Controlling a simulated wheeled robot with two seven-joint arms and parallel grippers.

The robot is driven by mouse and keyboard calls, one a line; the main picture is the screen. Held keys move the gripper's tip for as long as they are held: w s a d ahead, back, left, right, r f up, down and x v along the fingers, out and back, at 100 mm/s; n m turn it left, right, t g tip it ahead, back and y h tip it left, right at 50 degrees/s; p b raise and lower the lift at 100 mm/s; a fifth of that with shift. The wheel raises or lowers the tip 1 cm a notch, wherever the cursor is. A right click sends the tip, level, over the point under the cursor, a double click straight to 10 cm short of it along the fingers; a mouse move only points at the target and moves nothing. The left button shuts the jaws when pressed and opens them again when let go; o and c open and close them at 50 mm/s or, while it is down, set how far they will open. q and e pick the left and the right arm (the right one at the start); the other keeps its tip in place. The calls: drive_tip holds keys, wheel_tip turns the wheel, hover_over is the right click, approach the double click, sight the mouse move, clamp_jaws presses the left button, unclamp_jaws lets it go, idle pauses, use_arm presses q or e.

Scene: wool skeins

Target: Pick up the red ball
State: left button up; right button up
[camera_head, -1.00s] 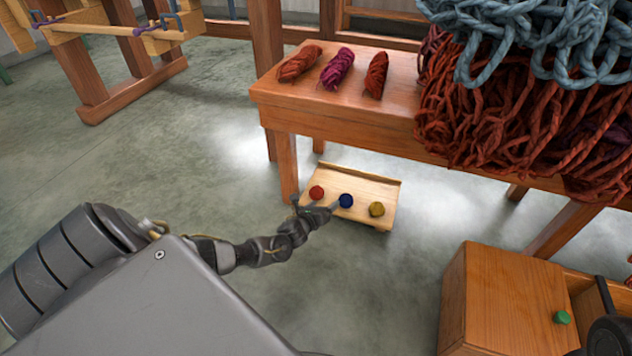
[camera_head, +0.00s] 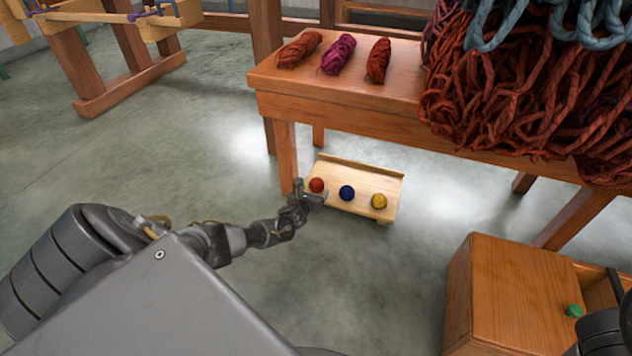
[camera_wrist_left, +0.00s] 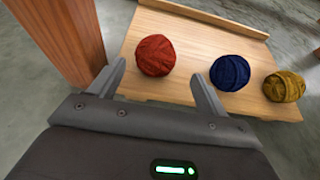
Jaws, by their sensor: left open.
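The red ball (camera_head: 316,185) is a small ball of wool at the left end of a low wooden board (camera_head: 347,207) under the table. In the left wrist view the red ball (camera_wrist_left: 155,55) lies just beyond and between the fingertips, with no finger seen touching it. My left gripper (camera_head: 312,197) is at the board's near left edge; in the left wrist view it (camera_wrist_left: 160,75) is open and empty. Of my right arm, only a dark part shows at the lower right edge; its gripper jaws do not show.
A blue ball (camera_head: 347,193) and a yellow ball (camera_head: 378,201) sit right of the red one. A table leg (camera_head: 286,160) stands close left of the board. The tabletop (camera_head: 340,85) overhangs behind, with skeins on it. A wooden cabinet (camera_head: 515,295) stands at right.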

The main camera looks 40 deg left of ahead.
sight(314, 190)
use_arm(q)
drive_tip(key=b+x, duration=0.4)
drive_tip(key=b, duration=0.1)
drive_tip(key=shift+s+a+f, duration=0.1)
drive_tip(key=shift+a+f, duration=0.1)
drive_tip(key=shift+a, duration=0.15)
drive_tip(key=shift+w+a, duration=0.2)
drive_tip(key=shift+w, duration=0.25)
drive_tip(key=shift+r, duration=0.1)
drive_tip(key=c, duration=1.1)
drive_tip(key=shift+o, duration=0.2)
drive_tip(key=shift+r, duration=0.1)
